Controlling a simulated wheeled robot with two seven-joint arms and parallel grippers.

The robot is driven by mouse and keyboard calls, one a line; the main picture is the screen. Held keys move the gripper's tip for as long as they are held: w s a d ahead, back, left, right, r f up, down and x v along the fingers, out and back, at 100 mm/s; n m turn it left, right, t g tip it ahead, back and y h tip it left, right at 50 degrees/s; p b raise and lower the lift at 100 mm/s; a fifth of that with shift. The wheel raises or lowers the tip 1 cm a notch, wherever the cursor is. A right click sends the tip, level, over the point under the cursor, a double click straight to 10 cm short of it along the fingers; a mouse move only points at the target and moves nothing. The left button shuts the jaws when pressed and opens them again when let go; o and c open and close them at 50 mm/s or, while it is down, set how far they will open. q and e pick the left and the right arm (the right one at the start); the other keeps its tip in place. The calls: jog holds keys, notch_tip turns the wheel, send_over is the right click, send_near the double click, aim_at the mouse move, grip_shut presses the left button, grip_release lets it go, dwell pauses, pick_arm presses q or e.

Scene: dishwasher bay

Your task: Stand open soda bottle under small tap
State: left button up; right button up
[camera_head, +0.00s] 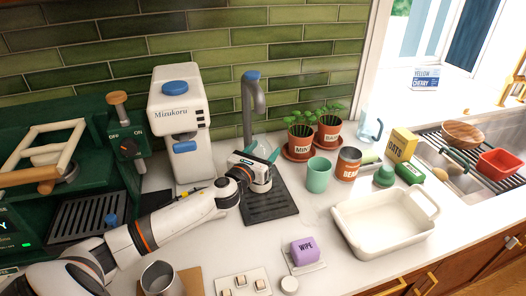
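The small tap (258,100), a grey curved spout with a blue top, stands against the green tiled wall. A black drip tray (270,208) lies on the counter under and in front of it. My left gripper (261,154) reaches in from the left, just below the spout, and its hand covers part of the tray. Its teal fingers show apart behind the hand. A pale, see-through shape, seemingly the soda bottle (264,142), shows between them. Its lower part is hidden, so I cannot tell whether the fingers press on it or where its base is. My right gripper is not in view.
A white Mizukoru machine (180,130) stands close left of the tap. Potted herbs (301,143), a teal cup (318,175) and a bean can (348,164) stand to the right. A white baking dish (385,247) and purple wipe block (304,248) lie nearer.

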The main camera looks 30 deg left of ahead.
pick_arm(q)
jog(key=o, duration=0.4)
jog(key=shift+s, duration=0.3)
jog(key=s+b, duration=0.1)
jog(key=s, duration=0.6)
jog(key=shift+d, duration=0.3)
jog(key=shift+r, duration=0.1)
